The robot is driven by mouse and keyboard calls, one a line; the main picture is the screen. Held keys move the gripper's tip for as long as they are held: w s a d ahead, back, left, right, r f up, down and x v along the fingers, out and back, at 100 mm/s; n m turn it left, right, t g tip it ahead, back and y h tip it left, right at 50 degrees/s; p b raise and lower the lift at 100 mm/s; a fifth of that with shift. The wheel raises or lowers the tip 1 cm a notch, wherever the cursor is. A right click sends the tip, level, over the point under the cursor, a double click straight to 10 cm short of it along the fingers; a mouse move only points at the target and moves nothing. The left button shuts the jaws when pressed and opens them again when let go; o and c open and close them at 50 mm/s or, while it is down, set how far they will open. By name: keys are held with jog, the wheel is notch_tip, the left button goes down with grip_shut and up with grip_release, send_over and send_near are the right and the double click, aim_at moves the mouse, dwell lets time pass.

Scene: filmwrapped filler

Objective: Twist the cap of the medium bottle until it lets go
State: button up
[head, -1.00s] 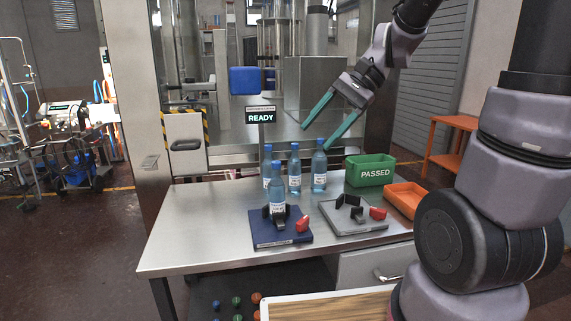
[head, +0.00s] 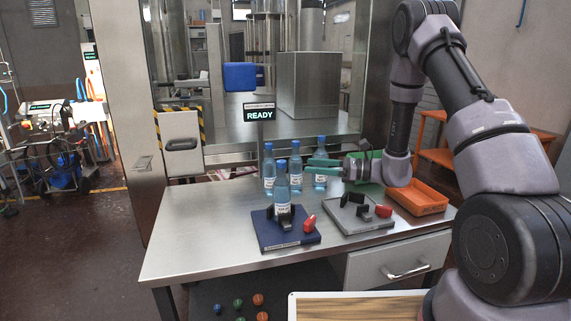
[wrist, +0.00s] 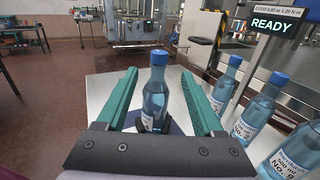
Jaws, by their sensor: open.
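A clear blue bottle (head: 282,191) with a blue cap (head: 281,163) stands upright in the black jaws of a dark blue fixture (head: 287,239) on the steel table. Several similar capped bottles are in view, and I cannot tell by size which is the medium one. My gripper (head: 310,167) is open, lying roughly level to the right of the fixture bottle's cap. In the wrist view the fixture bottle (wrist: 155,103) appears between the two teal fingers (wrist: 159,76), apart from both. Its lower part is partly hidden by my gripper's body.
A grey fixture (head: 372,226) with a red handle, an orange tray (head: 417,199) and a READY sign (head: 259,115) are nearby. The front left table is clear.

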aim_at(281, 161)
jog(key=a, duration=0.3)
jog(key=w+a, duration=0.1)
jog(key=a, duration=0.3)
jog(key=w+a, duration=0.1)
jog(key=a, duration=0.2)
jog(key=shift+a, duration=0.2)
grip_shut()
